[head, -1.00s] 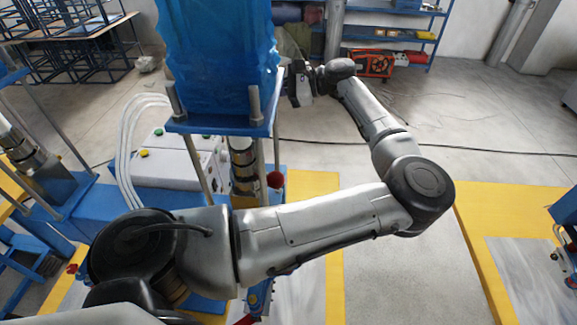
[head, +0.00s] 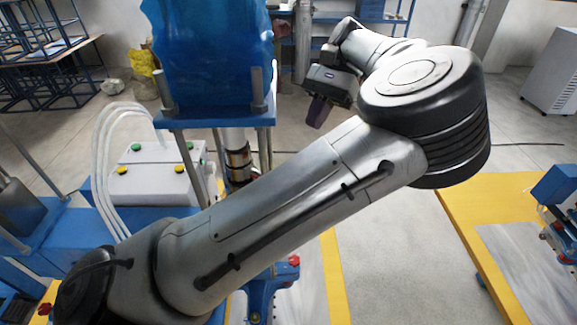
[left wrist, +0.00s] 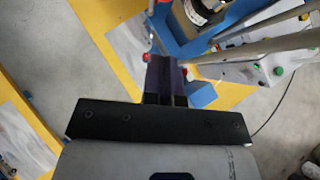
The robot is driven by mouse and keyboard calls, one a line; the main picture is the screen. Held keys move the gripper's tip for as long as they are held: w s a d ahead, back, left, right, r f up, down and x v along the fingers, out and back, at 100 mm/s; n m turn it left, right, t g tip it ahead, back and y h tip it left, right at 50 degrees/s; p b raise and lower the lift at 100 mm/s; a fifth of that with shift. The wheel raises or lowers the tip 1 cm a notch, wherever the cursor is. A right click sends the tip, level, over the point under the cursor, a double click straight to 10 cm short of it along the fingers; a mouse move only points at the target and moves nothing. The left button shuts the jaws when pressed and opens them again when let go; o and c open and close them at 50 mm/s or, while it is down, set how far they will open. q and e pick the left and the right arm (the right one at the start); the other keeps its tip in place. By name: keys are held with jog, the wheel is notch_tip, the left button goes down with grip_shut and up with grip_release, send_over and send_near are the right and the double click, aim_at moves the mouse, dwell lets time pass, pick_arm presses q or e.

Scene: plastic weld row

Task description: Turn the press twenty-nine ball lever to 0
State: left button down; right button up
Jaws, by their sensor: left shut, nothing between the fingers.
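The press (head: 208,70) has a blue upper body on metal rods and a piston column below. No number is readable on it. Its ball lever is hidden behind my left arm in the head view. In the left wrist view, small red ends show just left (left wrist: 146,57) and right of the fingers; I cannot tell which is the lever's ball. My left gripper (head: 318,112) is right of the press, fingers pointing down. Its dark fingers (left wrist: 165,75) are together and empty in the left wrist view. My right gripper is not in view.
A white control box (head: 155,180) with green and yellow buttons stands left of the press, beside white hoses. A blue clamp-like part (head: 275,285) is below my arm. Another blue station (head: 560,200) is at the right. Grey floor lies between the yellow-edged mats.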

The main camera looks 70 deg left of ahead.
pick_arm(q)
jog(key=s+r+b+x, duration=0.1)
jog(key=b+x, duration=0.2)
jog(key=x, duration=0.6)
jog(key=shift+s+d, duration=0.35)
jog(key=shift+d, duration=0.2)
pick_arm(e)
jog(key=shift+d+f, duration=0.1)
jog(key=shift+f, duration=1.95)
